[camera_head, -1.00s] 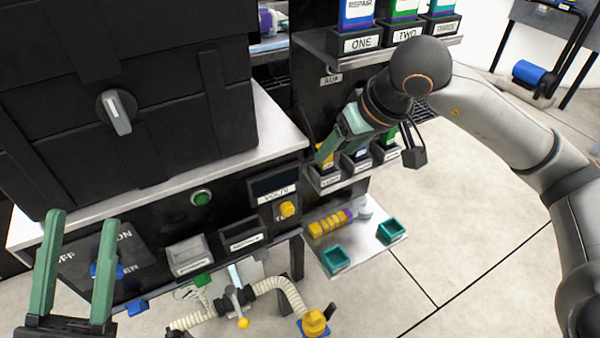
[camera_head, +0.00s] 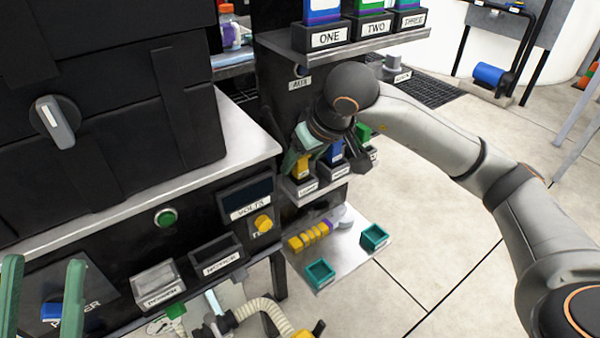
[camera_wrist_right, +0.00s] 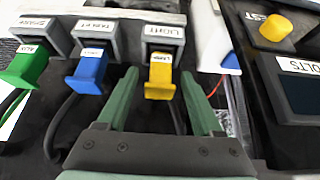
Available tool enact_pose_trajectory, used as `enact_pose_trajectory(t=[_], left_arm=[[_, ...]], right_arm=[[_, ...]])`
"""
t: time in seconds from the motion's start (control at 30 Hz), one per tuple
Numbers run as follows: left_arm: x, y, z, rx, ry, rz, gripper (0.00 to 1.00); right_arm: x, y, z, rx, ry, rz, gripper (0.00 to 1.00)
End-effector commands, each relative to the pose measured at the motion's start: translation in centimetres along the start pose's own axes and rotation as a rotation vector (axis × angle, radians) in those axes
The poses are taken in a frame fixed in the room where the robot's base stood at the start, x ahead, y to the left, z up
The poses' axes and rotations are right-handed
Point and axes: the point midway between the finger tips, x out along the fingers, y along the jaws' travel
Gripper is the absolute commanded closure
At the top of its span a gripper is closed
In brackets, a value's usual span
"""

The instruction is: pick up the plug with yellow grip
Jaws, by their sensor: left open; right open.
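The plug with the yellow grip (camera_wrist_right: 161,78) sits in the socket labelled LIGHT (camera_wrist_right: 163,34), its cable hanging below. My right gripper (camera_wrist_right: 159,80) is open, its green fingers on either side of the yellow grip with gaps visible. In the head view the yellow plug (camera_head: 303,167) is partly hidden by my right gripper (camera_head: 296,152). A blue plug (camera_wrist_right: 88,71) and a green plug (camera_wrist_right: 29,66) sit in the neighbouring sockets to the left in the wrist view. My left gripper (camera_head: 42,285) is open and empty at the lower left, cut by the picture edge.
A VOLTS panel with a yellow TEST button (camera_wrist_right: 276,28) stands right of the plug in the wrist view. Below the sockets, a shelf (camera_head: 345,261) carries teal trays (camera_head: 319,272) and a yellow ribbed piece (camera_head: 308,237).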

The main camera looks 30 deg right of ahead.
Motion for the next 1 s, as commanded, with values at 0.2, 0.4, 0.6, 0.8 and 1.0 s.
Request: enact_pose_trajectory(t=[0.2, 0.4, 0.6, 0.8, 1.0], left_arm=[[0.02, -0.01, -0.02, -0.001, 0.0, 0.0, 0.5], [0.01, -0.02, -0.02, -0.001, 0.0, -0.001, 0.5], [0.01, -0.01, -0.03, -0.001, 0.0, -0.001, 0.5], [0.01, -0.01, -0.04, -0.001, 0.001, -0.001, 0.5], [0.01, -0.01, -0.04, -0.001, 0.001, -0.001, 0.5]], right_arm=[[-0.04, 0.0, 0.0, 0.0, 0.0, 0.0, 0.52], [-0.05, 0.0, 0.0, 0.0, 0.0, 0.0, 0.74], [-0.05, 0.01, 0.0, 0.0, 0.0, 0.0, 0.97], [-0.06, 0.01, 0.0, 0.0, 0.0, 0.0, 1.0], [-0.08, 0.01, -0.03, 0.001, 0.001, 0.0, 1.0]])
